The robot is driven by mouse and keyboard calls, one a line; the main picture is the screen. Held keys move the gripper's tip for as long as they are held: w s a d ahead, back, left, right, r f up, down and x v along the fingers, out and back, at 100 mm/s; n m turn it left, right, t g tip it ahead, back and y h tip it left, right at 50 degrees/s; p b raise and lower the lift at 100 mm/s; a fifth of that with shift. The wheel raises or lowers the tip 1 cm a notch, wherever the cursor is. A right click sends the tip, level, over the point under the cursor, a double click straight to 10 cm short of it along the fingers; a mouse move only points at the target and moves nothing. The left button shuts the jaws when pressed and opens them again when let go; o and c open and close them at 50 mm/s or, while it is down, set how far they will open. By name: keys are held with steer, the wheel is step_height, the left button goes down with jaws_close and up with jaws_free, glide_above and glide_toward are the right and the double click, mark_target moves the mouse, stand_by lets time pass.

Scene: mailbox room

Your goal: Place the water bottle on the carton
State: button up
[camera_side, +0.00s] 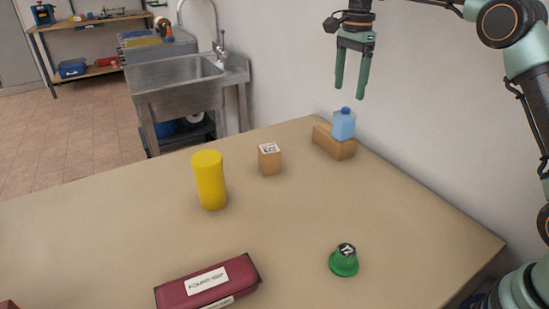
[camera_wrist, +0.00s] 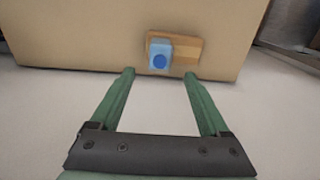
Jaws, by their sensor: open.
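The water bottle (camera_side: 344,126), pale blue with a darker blue cap, stands upright on one end of a brown wooden-looking block, which I take as the carton (camera_side: 325,142), near the table's far edge by the wall. The wrist view also shows the bottle (camera_wrist: 160,56) from above, on the left part of the carton (camera_wrist: 185,50). My gripper (camera_side: 350,93) is open and empty. It hangs above the bottle, fingers pointing down, clear of it. In the wrist view the bottle lies just beyond the two green fingertips (camera_wrist: 160,73).
A small brown labelled box (camera_side: 270,160) and a yellow cylinder (camera_side: 209,181) stand left of the carton. A green round object (camera_side: 343,262) and a dark red labelled case (camera_side: 208,284) are nearer the front. The table's middle (camera_side: 290,215) is clear. The wall is close behind the carton.

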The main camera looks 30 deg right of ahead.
steer(key=shift+s+r, duration=0.1)
steer(key=shift+r, duration=0.45)
steer(key=s+a+r+n+t, duration=0.3)
steer(key=s+r+n, duration=0.1)
steer(key=s+n, duration=0.5)
steer(key=s+a+f+n+t, duration=0.1)
steer(key=s+f+n, duration=0.2)
steer(key=s, duration=0.4)
steer(key=s+a+f+n+t, duration=0.1)
steer(key=s+f+n, duration=0.3)
steer(key=s+n, duration=0.2)
steer(key=shift+s+t, duration=0.3)
steer(key=shift+s, duration=0.1)
